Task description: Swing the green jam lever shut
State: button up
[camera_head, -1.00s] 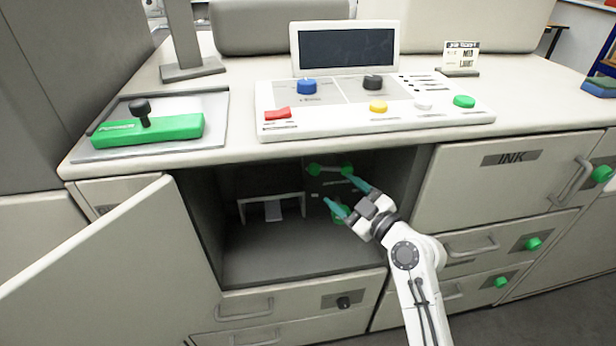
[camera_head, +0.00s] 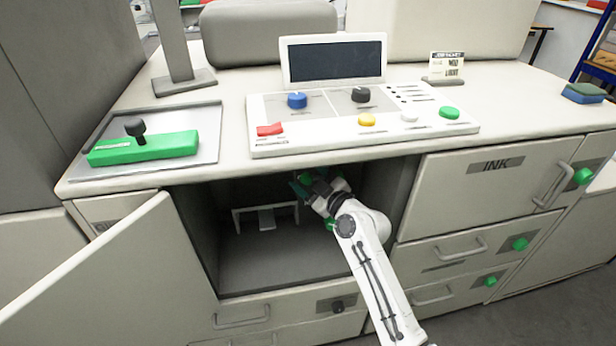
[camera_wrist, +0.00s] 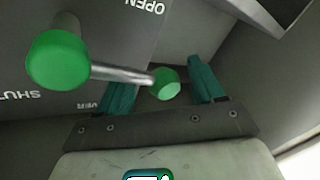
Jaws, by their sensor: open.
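The green jam lever (camera_wrist: 122,73) is in the wrist view, on a grey panel inside the open cabinet. It is a metal bar with a large green knob (camera_wrist: 57,58) at the left and a smaller green end (camera_wrist: 166,84) at the right. My gripper (camera_wrist: 163,76) is open, and the smaller green end shows between its two teal fingers; I cannot tell if they touch it. The panel reads OPEN near the top and SHUT at the left, both upside down. In the head view my gripper (camera_head: 306,187) is inside the cabinet and hides most of the lever.
The open cabinet door (camera_head: 110,265) stands at the left. A white bracket (camera_head: 265,210) stands inside the cabinet. The counter with its control panel (camera_head: 360,135) overhangs the opening. Closed drawers and the INK door (camera_head: 490,190) are at the right.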

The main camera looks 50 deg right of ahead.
jog(key=shift+c, duration=0.2)
jog(key=shift+f, duration=0.1)
grip_shut()
